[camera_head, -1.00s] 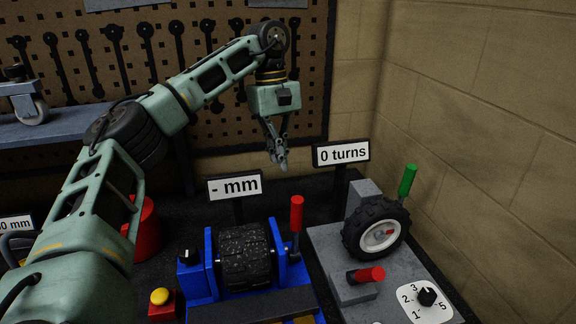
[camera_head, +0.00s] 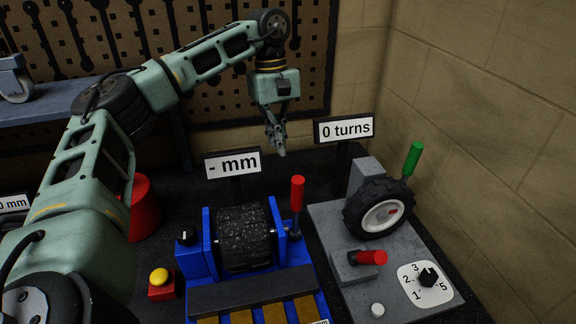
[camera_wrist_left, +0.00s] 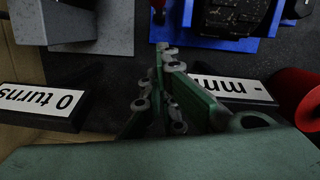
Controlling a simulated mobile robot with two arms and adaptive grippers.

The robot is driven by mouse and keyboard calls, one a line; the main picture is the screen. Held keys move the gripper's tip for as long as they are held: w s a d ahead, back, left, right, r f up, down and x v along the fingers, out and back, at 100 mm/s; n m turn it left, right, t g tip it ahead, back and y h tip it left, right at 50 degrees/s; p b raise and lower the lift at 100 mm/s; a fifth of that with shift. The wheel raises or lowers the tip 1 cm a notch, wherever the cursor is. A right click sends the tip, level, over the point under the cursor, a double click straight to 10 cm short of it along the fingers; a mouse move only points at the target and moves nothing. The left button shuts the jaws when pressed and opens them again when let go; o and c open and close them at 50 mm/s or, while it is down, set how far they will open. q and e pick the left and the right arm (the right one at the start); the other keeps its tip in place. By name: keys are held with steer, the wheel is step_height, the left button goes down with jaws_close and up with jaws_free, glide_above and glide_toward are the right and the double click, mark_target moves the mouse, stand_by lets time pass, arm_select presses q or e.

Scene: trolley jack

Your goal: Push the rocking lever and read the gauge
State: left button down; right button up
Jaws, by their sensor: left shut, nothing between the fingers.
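A blue roller stand (camera_head: 205,240) holds a dark ribbed roller (camera_head: 243,238). An upright red-handled lever (camera_head: 297,195) rises at its right side. Behind it a display (camera_head: 232,163) reads "- mm". My left gripper (camera_head: 278,153) is shut and empty, pointing down above and behind the red lever, apart from it. In the left wrist view its closed fingers (camera_wrist_left: 161,55) are between the mm display (camera_wrist_left: 232,87) and the turns display (camera_wrist_left: 42,100). A grey bench unit has a short red lever (camera_head: 368,257) and a green lever (camera_head: 412,160). I cannot tell which lever is the rocking one.
The turns display (camera_head: 346,129) reads "0 turns". A treaded wheel (camera_head: 378,208) and a numbered dial (camera_head: 428,277) are on the grey unit (camera_head: 325,222). A yellow button (camera_head: 159,276) is left of the blue stand. A brick wall (camera_head: 490,100) bounds the right side.

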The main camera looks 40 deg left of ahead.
arm_select(q)
steer(key=s+d+f+p, duration=0.2)
steer(key=d+f+p, duration=0.1)
steer(key=d+f, duration=0.1)
steer(key=shift+f, duration=0.6)
arm_select(e)
steer(key=r, duration=0.1)
steer(key=s+r, duration=0.1)
steer(key=r, duration=0.1)
steer(key=shift+a+r, duration=0.1)
steer(key=shift+r, duration=0.05)
